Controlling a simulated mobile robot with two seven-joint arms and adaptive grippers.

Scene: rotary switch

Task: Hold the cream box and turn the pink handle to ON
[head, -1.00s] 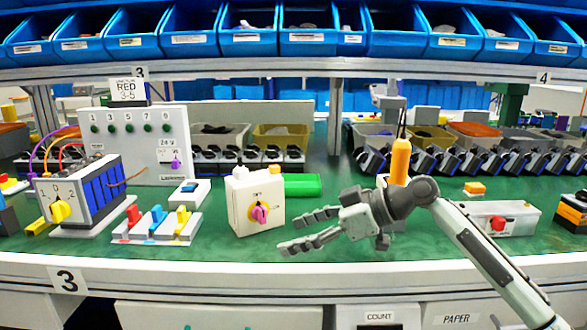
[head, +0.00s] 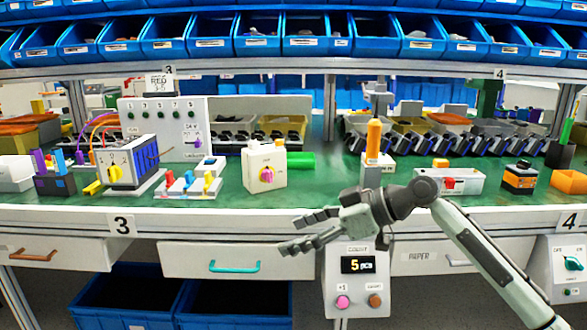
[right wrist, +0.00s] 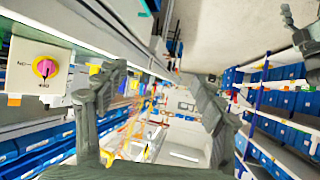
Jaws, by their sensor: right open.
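The cream box (head: 279,161) stands upright on the green bench top, left of centre in the head view. Its round pink handle (head: 267,174) is on the front face. The box also shows at the left edge of the right wrist view (right wrist: 22,50), with the handle (right wrist: 46,68) facing out; I cannot read the dial setting surely. My right gripper (head: 291,234) is open and empty. In the head view it appears below and right of the box, over the bench's front edge, apart from the box. Its spread fingers show in the right wrist view (right wrist: 157,78). I do not make out my left gripper.
A block of coloured switches (head: 188,190) and a yellow-knobbed unit (head: 128,162) stand left of the box. A green cylinder (head: 300,160) lies beside it, and an orange-topped post (head: 374,140) stands to the right. The bench's front edge (head: 230,219) and a counter unit (head: 356,295) lie below.

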